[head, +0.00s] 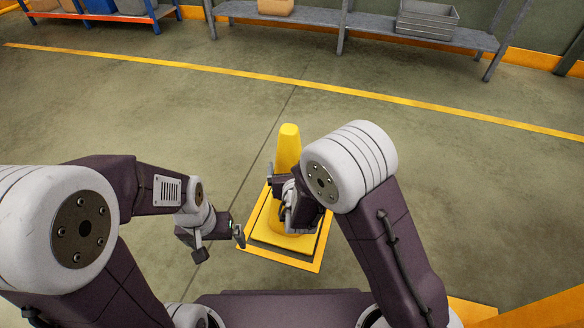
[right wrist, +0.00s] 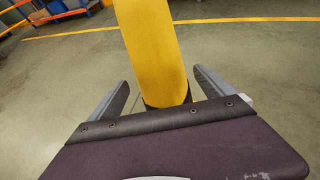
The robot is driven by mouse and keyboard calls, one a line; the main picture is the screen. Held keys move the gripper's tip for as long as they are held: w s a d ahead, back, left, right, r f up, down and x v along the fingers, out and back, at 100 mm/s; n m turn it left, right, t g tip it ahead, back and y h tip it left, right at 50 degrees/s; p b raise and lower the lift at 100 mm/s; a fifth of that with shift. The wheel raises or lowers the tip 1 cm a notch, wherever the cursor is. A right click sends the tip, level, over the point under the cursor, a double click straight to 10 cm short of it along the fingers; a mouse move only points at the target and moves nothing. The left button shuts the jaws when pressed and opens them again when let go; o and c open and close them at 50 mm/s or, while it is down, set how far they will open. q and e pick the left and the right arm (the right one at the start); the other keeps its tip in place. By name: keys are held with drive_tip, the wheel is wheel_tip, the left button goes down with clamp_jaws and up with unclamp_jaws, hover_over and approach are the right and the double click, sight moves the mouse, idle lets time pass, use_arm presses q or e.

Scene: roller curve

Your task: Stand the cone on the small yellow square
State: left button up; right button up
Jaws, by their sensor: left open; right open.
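The yellow cone (head: 288,148) stands upright on the floor, and its yellow body fills the middle of the right wrist view (right wrist: 150,50). Its base appears to lie inside the outline of the small yellow square (head: 326,240), with a dark strip between them. My right arm hides part of the base and square. My right gripper (right wrist: 163,90) is open, with one finger on each side of the cone's body; I cannot tell whether they touch it. My left gripper (head: 220,245) is open and empty, just left of the square.
A yellow floor line (head: 300,83) runs across the floor behind the cone. Grey shelving (head: 365,22) with a grey bin (head: 427,20) and an orange-blue rack (head: 100,15) stand at the back. The floor between is clear.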

use_arm(q)
wheel_tip(320, 180, up, 2)
drive_tip(key=shift+r+p, duration=0.2)
drive_tip(key=shift+p, duration=0.55)
use_arm(e)
drive_tip(key=v, duration=0.5)
drive_tip(key=shift+s+r, duration=0.15)
drive_tip(key=shift+s, duration=0.2)
